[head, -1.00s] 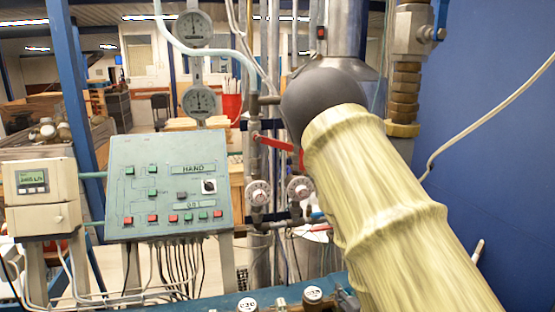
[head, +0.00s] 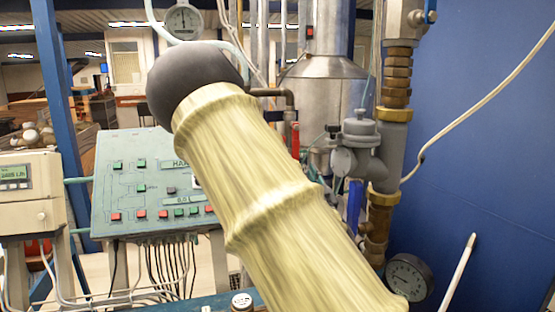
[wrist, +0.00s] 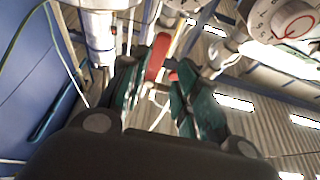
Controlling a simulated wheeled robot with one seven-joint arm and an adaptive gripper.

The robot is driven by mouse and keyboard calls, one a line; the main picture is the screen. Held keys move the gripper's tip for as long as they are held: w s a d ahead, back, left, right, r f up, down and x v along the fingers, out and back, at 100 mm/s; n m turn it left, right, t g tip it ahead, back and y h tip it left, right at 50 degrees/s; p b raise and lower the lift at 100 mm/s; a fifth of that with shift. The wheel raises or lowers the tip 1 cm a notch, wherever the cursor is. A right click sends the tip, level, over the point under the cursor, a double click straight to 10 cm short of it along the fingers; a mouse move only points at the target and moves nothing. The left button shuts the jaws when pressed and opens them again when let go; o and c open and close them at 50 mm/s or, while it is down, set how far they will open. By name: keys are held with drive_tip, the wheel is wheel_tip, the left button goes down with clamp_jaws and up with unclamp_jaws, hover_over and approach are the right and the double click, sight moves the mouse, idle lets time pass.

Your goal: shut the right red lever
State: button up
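A red lever (head: 295,140) shows upright in the head view, just right of my arm, by the pipes. In the wrist view a red lever (wrist: 157,57) lies beyond and between the fingertips of my gripper (wrist: 153,88). A smaller red piece (wrist: 173,76) shows close to the right finger. My gripper's green fingers are spread apart, with nothing clearly held. Whether a finger touches the lever I cannot tell. In the head view my arm hides my gripper and part of the pipes, so I cannot tell which lever is which.
A control panel (head: 130,185) and a meter box (head: 30,190) stand at left. A grey valve body (head: 370,145) with brass fittings and a pressure gauge (head: 409,280) are at right. A red-and-white dial (wrist: 290,20) sits at the wrist view's top right.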

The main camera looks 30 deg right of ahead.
sight(296, 143)
drive_tip(key=p+x, duration=0.4)
drive_tip(key=x, duration=0.5)
drive_tip(key=shift+r+p, duration=0.2)
drive_tip(key=shift+p, duration=0.1)
drive_tip(key=shift+w+d+r, duration=0.15)
drive_tip(key=shift+w, duration=0.55)
clamp_jaws()
